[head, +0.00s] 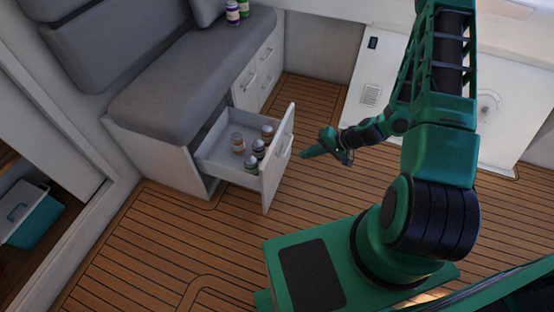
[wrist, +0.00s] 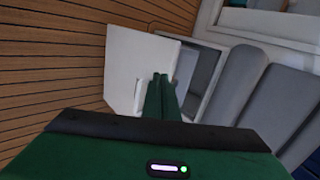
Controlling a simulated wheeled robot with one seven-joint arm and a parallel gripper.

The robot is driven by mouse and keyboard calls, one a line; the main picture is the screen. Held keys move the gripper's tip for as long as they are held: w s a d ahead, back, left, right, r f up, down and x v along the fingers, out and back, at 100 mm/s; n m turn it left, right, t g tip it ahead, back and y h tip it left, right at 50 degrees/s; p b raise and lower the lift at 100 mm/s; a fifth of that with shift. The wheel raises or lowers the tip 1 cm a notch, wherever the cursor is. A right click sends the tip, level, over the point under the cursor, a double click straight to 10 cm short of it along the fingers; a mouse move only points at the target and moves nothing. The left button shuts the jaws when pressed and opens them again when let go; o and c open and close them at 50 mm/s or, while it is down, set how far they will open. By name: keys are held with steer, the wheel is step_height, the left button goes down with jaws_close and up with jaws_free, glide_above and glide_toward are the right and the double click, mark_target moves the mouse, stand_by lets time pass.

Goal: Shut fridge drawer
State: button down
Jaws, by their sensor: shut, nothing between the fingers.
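The fridge drawer (head: 279,160) stands pulled out from under the grey seat in the head view. Its white front has a handle, and several small bottles (head: 258,149) stand inside. In the wrist view the drawer front (wrist: 132,65) is ahead of the fingers, with its handle (wrist: 139,97) just left of them. My gripper (head: 303,156) is shut and empty, pointing at the drawer front from the right. A small gap shows between the fingertips and the front in the head view. The fingers also show in the wrist view (wrist: 160,78), where contact cannot be told.
The grey cushioned seat (head: 190,75) is above the drawer, with closed white drawers (head: 266,66) beyond it. A white hatch panel (head: 495,115) is at right. A teal cool box (head: 35,218) is at far left. The wooden floor before the drawer is clear.

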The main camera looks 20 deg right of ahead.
step_height(320, 180, down, 2)
steer(key=m+t, duration=0.1)
glide_toward(268, 161)
step_height(268, 161, down, 4)
steer(key=w+a, duration=0.2)
steer(key=shift+w+a+f, duration=0.15)
steer(key=shift+w+a, duration=0.2)
steer(key=shift+a, duration=0.15)
